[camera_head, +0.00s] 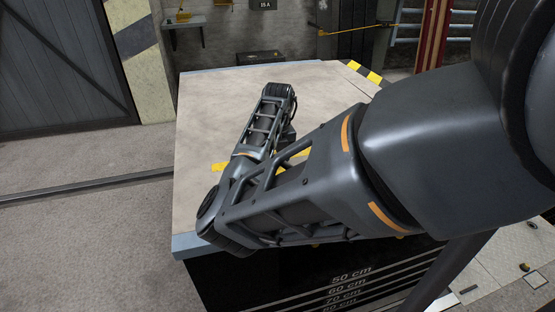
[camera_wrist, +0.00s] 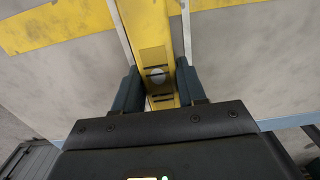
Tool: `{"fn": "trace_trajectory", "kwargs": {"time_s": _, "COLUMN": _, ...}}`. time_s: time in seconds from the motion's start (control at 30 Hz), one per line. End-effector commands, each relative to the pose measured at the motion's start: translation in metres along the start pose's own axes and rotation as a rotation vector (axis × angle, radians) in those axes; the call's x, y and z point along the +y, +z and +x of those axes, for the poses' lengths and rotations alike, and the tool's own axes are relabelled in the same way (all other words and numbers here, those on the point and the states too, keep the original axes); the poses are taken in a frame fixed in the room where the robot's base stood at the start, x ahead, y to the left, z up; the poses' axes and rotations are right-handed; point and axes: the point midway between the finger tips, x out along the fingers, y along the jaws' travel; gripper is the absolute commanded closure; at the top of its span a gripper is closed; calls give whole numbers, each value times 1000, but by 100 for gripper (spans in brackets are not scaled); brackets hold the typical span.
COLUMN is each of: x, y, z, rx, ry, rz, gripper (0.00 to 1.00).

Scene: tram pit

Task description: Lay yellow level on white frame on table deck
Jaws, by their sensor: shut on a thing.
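The yellow level (camera_wrist: 148,25) is a long bar with a pale round vial, running up from between my fingers in the wrist view. My gripper (camera_wrist: 158,82) is shut on it, one dark finger on each side. Two thin white lines of the white frame (camera_wrist: 187,35) show on the deck, one on each side of the level and roughly along it. I cannot tell whether the level touches the deck. The table deck (camera_head: 215,110) is pale and flat in the head view.
A yellow-black hazard marking (camera_head: 365,73) is at the deck's far right corner. The deck's left part is clear.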

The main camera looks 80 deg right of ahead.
Motion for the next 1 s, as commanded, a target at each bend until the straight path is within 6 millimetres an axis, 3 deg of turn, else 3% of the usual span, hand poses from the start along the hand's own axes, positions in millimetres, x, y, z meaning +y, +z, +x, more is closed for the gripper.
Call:
{"fn": "trace_trajectory", "kwargs": {"time_s": 0.47, "x": 0, "y": 0, "z": 9, "rx": 0, "ry": 0, "rz": 0, "gripper": 95}}
{"fn": "trace_trajectory", "kwargs": {"time_s": 0.5, "x": 0, "y": 0, "z": 9, "rx": 0, "ry": 0, "rz": 0, "gripper": 58}}
{"fn": "trace_trajectory", "kwargs": {"time_s": 0.8, "x": 0, "y": 0, "z": 9, "rx": 0, "ry": 0, "rz": 0, "gripper": 30}}
{"fn": "trace_trajectory", "kwargs": {"time_s": 1.0, "x": 0, "y": 0, "z": 9, "rx": 1, "ry": 0, "rz": 0, "gripper": 30}}
